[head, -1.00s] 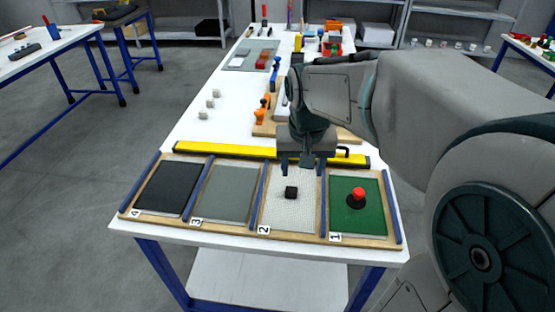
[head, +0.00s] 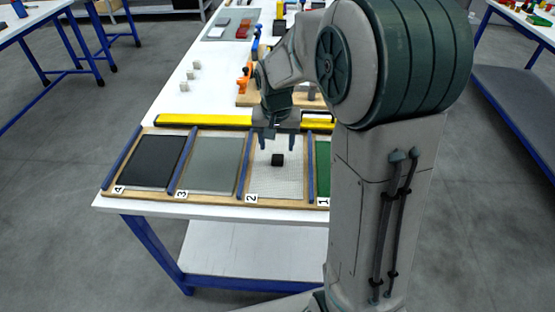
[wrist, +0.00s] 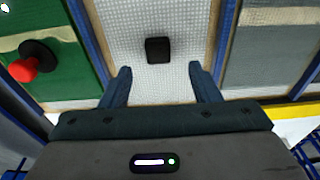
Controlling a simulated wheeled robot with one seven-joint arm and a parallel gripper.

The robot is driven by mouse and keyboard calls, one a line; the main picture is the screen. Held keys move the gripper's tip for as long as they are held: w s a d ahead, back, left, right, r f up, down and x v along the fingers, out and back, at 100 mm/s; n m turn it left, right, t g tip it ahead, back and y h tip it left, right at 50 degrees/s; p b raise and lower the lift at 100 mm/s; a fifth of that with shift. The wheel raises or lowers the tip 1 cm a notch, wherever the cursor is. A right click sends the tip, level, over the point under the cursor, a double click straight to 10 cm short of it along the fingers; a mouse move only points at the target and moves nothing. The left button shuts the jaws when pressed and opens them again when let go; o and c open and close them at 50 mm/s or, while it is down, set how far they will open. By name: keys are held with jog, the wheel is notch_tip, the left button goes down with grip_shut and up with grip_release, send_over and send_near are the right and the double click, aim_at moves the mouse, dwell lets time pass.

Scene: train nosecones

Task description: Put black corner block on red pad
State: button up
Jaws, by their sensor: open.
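The small black block (head: 277,160) sits on the white textured panel (head: 262,181) marked 2. In the wrist view the block (wrist: 158,50) lies just ahead of and between my fingertips, not touching them. My gripper (head: 278,143) is open and empty, pointing down just behind the block; its two spread fingers also show in the wrist view (wrist: 160,72). None of the numbered panels I see is red. A red piece (head: 242,33) lies on the grey mat at the table's far end; I cannot tell whether it is a pad.
A red knob (wrist: 22,70) on a black base stands on the green panel (wrist: 58,30), mostly hidden by my arm in the head view. Blue dividers separate the panels. A yellow bar (head: 205,120) runs behind them. Several pale cubes (head: 193,74) stand on the table's left.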

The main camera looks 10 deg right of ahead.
aim_at(277, 157)
notch_tip(277, 157, down, 5)
jog(key=shift+w+d+f, duration=0.1)
jog(key=shift+w+d, duration=0.05)
jog(key=shift+c, duration=0.3)
jog(key=c, duration=1.1)
jog(key=shift+o, duration=0.2)
